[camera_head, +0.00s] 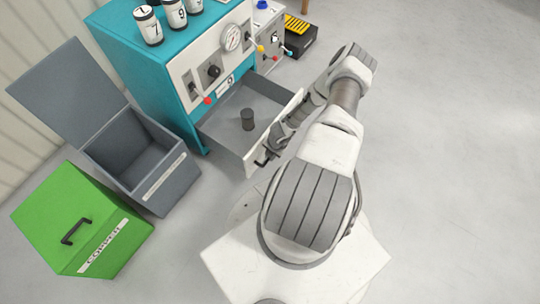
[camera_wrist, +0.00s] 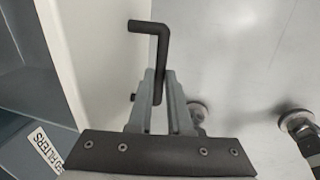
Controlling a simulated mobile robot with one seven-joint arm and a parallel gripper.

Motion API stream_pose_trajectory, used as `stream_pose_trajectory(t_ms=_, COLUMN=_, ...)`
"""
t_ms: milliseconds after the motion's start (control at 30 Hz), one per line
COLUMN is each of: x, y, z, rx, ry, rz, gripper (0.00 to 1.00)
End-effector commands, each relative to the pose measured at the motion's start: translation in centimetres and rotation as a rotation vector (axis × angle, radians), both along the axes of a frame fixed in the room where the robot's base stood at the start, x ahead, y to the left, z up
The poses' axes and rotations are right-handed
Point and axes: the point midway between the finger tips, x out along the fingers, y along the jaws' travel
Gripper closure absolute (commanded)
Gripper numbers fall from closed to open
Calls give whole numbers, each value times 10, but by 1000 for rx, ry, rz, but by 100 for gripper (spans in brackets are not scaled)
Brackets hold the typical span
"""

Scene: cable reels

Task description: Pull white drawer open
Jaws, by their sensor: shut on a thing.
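The white drawer (camera_head: 265,101) stands pulled out of the teal cabinet in the head view, its grey inside showing. A dark cylinder (camera_head: 248,119) stands upright on the drawer floor. The drawer's black handle (camera_head: 262,160) is on its white front, and it also shows as a bent bar in the wrist view (camera_wrist: 162,50). My gripper (camera_wrist: 160,82) is shut on the handle, with one finger on each side of it. In the head view my gripper (camera_head: 270,150) is at the drawer front, partly hidden by my arm.
The teal cabinet (camera_head: 152,82) carries a gauge, knobs and numbered canisters (camera_head: 148,25). A grey bin (camera_head: 165,190) with its lid up stands left of the drawer. A green box (camera_head: 75,205) labelled COPPER is beside it. The floor to the right is clear.

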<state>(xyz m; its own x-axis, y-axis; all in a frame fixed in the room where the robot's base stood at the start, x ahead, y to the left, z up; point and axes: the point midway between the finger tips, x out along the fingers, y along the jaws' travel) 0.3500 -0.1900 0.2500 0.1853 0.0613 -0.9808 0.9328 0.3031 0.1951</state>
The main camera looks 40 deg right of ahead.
Motion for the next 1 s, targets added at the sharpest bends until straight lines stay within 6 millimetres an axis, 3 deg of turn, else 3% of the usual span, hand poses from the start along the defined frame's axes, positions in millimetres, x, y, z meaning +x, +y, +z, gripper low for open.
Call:
stream_pose_trajectory(t_ms=100, x=1, y=-1, z=0, rx=-3, ry=-1, rz=-1, gripper=100)
stream_pose_trajectory(t_ms=133, x=1, y=-1, z=0, rx=-3, ry=-1, rz=-1, gripper=77)
stream_pose_trajectory(t_ms=267, x=1, y=-1, z=0, rx=-3, ry=-1, rz=-1, gripper=54)
stream_pose_trajectory(t_ms=667, x=-1, y=-1, z=8, rx=-1, ry=0, rz=-1, gripper=53)
stream_pose_trajectory(t_ms=767, x=-3, y=-2, z=24, rx=-2, ry=-1, rz=-1, gripper=53)
stream_pose_trajectory(t_ms=1000, x=-13, y=-6, z=81, rx=-1, ry=-1, rz=-1, gripper=53)
